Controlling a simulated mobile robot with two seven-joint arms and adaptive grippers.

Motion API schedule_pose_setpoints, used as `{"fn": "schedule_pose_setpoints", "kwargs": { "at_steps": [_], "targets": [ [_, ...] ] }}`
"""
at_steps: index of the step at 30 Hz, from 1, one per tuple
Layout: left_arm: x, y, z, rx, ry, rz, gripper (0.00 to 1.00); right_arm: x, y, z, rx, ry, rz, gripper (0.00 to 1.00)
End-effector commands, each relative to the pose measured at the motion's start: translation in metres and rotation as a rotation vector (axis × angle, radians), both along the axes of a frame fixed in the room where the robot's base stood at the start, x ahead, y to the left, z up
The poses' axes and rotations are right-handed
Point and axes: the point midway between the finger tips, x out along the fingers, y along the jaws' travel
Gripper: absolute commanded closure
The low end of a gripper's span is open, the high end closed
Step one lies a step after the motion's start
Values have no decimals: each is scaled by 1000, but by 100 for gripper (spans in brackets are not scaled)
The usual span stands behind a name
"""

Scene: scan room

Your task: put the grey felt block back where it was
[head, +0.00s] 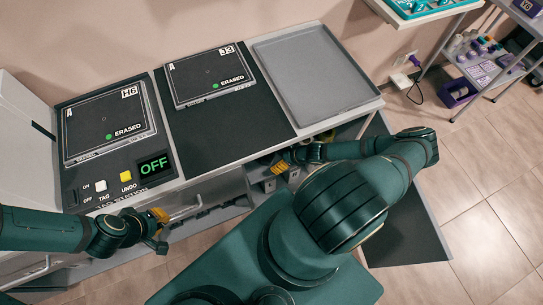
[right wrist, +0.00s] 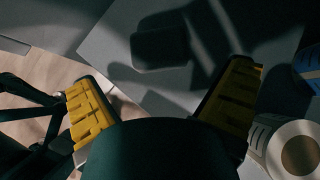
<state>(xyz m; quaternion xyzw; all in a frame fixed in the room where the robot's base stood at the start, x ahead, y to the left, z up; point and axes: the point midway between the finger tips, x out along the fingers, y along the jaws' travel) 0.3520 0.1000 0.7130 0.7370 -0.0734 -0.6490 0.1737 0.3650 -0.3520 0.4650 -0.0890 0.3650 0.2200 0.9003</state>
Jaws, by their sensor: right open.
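A dark block (right wrist: 160,46), which looks like the grey felt block, lies in shadow on a grey surface in the right wrist view. I cannot make it out in the head view. My right gripper (right wrist: 162,82) is open, its yellow fingers spread to either side below the block and not touching it. In the head view my right gripper (head: 279,166) is low at the bench's front edge, partly hidden by my arm. My left gripper (head: 158,222) is in front of the bench at the left; its jaws are too small to judge.
A white-rimmed roll (right wrist: 298,150) and a blue item (right wrist: 309,66) lie to the right in the wrist view. The bench carries cases marked H6 (head: 108,122) and J3 (head: 210,76), an OFF display (head: 154,165) and an empty grey tray (head: 315,75).

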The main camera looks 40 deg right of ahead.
Motion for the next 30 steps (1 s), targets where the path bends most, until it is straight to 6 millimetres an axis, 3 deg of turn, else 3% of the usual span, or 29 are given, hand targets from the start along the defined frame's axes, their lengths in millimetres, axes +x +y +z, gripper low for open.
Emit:
{"fn": "schedule_pose_setpoints", "kwargs": {
  "at_steps": [6,12,30],
  "targets": [
    [-3,0,15,-1,6,-1,100,-29,-15,33,-1,2,0,0],
    [-4,0,19,-2,9,-2,100,-43,-22,47,0,0,1,0],
    [-4,-1,20,-2,9,-3,100,-46,-23,50,1,0,1,0]
  ]
}}
